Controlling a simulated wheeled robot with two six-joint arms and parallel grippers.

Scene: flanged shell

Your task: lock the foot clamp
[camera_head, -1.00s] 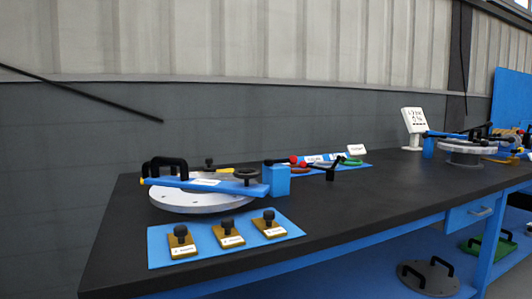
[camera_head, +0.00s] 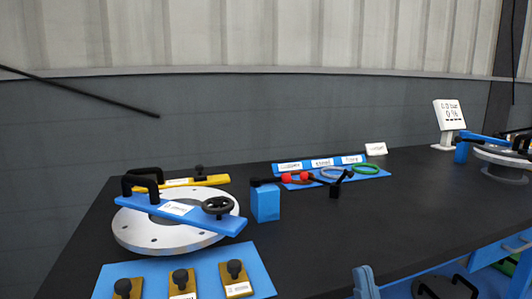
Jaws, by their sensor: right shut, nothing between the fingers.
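A small blue block (camera_head: 265,204) stands on the bench right of the round flange, with a black lever (camera_head: 264,181) on its top. A small black clamp-like post (camera_head: 336,189) with a slanted arm stands further right. No label shows which of these is the foot clamp. My right gripper (camera_head: 365,280) shows only in part at the bottom edge, in front of the bench and well apart from these parts. It is shut and empty. My left gripper is out of view.
The grey flange (camera_head: 150,237) carries a blue bar (camera_head: 228,225) with a black handle and handwheel. A yellow bar (camera_head: 210,180) lies behind. A blue mat (camera_head: 262,276) holds brown blocks in front. Rings lie on a blue board (camera_head: 382,172). The bench's middle right is clear.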

